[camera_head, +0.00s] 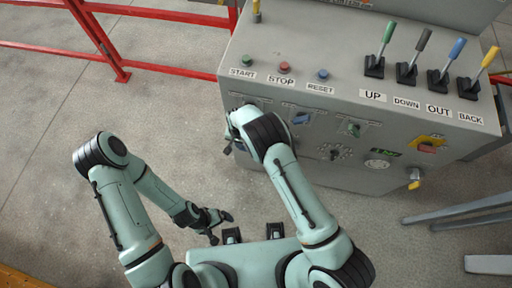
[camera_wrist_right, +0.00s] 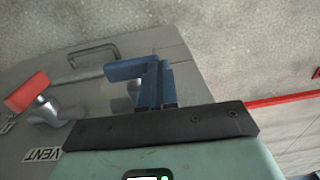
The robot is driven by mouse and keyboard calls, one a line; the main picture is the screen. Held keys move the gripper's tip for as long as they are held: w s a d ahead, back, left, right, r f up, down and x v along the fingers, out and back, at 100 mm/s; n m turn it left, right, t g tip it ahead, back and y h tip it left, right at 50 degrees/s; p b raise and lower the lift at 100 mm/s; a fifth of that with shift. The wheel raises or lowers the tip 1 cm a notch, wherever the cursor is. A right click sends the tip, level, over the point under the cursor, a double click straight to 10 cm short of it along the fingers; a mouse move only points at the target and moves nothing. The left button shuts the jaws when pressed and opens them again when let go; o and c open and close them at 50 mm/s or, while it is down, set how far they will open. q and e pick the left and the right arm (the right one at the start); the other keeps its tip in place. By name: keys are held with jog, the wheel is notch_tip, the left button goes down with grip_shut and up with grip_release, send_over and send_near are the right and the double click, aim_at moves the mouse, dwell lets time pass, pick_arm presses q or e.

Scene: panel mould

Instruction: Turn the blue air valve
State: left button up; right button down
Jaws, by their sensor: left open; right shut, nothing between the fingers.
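The blue air valve handle (camera_wrist_right: 124,70) shows in the right wrist view as a blue bar against the grey panel. My right gripper (camera_wrist_right: 160,66) is shut, its narrow blue fingers at the right end of this bar. I cannot tell whether they touch it. In the head view my right gripper (camera_head: 233,147) is at the left end of the panel front, partly covered by my wrist, and the valve there is hidden. My left gripper (camera_head: 221,226) is open and empty, low over the floor and away from the panel.
A red handle (camera_wrist_right: 28,93) by a VENT label and a metal loop handle (camera_wrist_right: 94,54) are close by. The grey control panel (camera_head: 330,85) carries several levers, buttons and a blue knob (camera_head: 302,118). A red rail (camera_head: 160,14) runs behind. Grey bars (camera_head: 460,212) lie at right.

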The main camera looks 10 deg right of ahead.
pick_arm(q)
jog(key=shift+s+f, duration=0.2)
jog(key=shift+f, duration=0.15)
pick_arm(e)
jog(key=shift+a, duration=0.25)
jog(key=shift+w, duration=0.1)
